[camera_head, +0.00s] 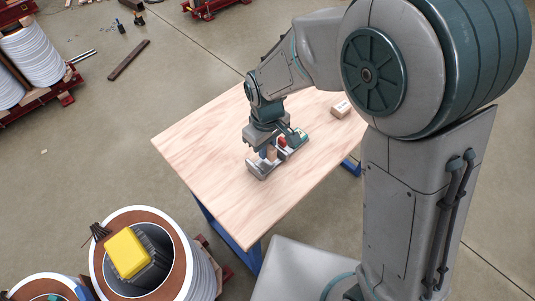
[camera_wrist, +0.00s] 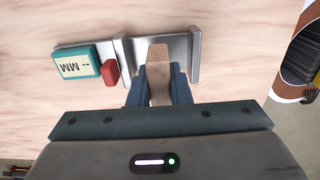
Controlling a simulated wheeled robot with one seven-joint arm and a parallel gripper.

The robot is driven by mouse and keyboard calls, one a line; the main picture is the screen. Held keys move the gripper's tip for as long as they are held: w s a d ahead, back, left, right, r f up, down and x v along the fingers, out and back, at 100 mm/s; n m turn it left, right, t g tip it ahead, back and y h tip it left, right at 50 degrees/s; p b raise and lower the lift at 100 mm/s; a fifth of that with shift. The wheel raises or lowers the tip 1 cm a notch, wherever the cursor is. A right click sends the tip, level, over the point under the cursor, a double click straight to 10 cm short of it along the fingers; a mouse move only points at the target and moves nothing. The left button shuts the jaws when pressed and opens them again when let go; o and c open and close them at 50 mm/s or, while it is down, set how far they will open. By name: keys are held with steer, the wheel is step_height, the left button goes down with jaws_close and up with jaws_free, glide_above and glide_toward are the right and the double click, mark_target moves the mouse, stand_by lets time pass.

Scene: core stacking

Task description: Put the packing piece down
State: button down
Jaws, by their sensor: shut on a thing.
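The packing piece is a small tan wooden block (camera_wrist: 158,58), held between the two blue fingers of my gripper (camera_wrist: 158,72). My gripper is shut on it; it also shows in the head view (camera_head: 267,152). The block's far end is over or against a grey metal measuring tool (camera_wrist: 194,55) on the table. Whether the block touches the tool is unclear. The tool has a teal display marked MM (camera_wrist: 76,64) and a red part (camera_wrist: 110,72) to the left of the block in the wrist view. My fingers hide the block's sides.
The light wooden table (camera_head: 200,140) has free room left of the tool. Another pale wooden block (camera_head: 341,108) lies at the table's right.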

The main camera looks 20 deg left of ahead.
steer(key=shift+f, duration=1.9)
steer(key=shift+f, duration=0.2)
steer(key=c, duration=1.3)
jaws_free()
steer(key=shift+c, duration=0.2)
steer(key=shift+r, duration=0.15)
